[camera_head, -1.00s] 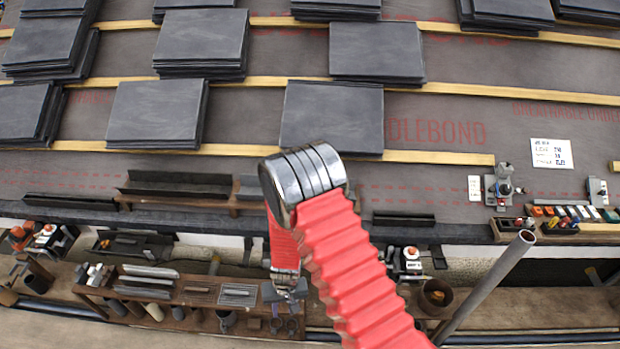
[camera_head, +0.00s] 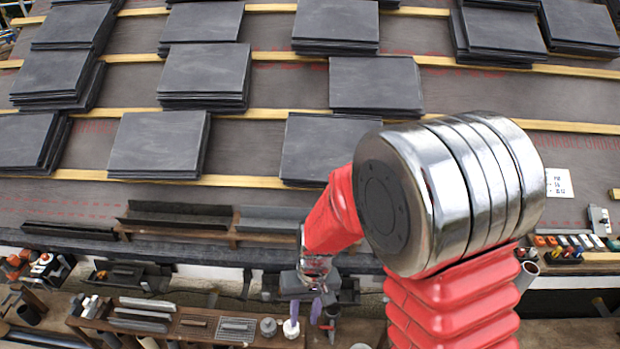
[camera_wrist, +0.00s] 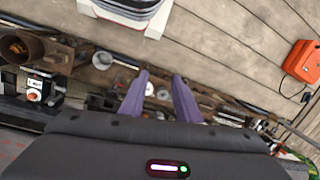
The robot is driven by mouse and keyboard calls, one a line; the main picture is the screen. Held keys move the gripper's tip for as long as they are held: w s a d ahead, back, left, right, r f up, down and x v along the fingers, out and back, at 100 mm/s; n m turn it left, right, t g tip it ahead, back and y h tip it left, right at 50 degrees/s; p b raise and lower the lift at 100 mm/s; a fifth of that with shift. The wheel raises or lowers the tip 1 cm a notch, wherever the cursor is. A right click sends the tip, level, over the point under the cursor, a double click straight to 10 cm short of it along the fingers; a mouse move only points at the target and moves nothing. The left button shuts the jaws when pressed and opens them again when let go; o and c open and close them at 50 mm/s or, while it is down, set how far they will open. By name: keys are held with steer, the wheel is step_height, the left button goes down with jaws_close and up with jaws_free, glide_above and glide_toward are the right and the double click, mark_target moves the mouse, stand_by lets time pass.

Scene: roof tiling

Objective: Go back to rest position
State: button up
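My gripper (camera_head: 306,312) hangs pointing down over the workbench area below the eave in the head view. In the wrist view its two purple fingers (camera_wrist: 160,78) stand apart, and I see nothing held between them. The red arm with its large chrome joint rises in the right middle of the head view and hides part of the roof behind it. The forearm slopes down left from that joint to the gripper.
Stacks of dark slates (camera_head: 158,143) lie on the roof along the wooden battens (camera_head: 240,181). A wooden bench (camera_head: 190,325) with tools stands below the eave. An orange case (camera_wrist: 303,62) lies on the wooden planks (camera_wrist: 235,35).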

steer(key=s+d+r+t, duration=0.2)
steer(key=d+r, duration=0.3)
steer(key=r, duration=0.4)
steer(key=s+d+r+m+t+h, duration=0.1)
steer(key=s+d+r, duration=0.3)
steer(key=r, duration=0.5)
steer(key=s+d+r+m+t, duration=0.1)
steer(key=s+d+r+t, duration=0.2)
steer(key=d+r, duration=0.5)
step_height(320, 180, up, 2)
steer(key=shift+r+t, duration=0.1)
steer(key=shift+t, duration=0.4)
steer(key=shift+s, duration=0.15)
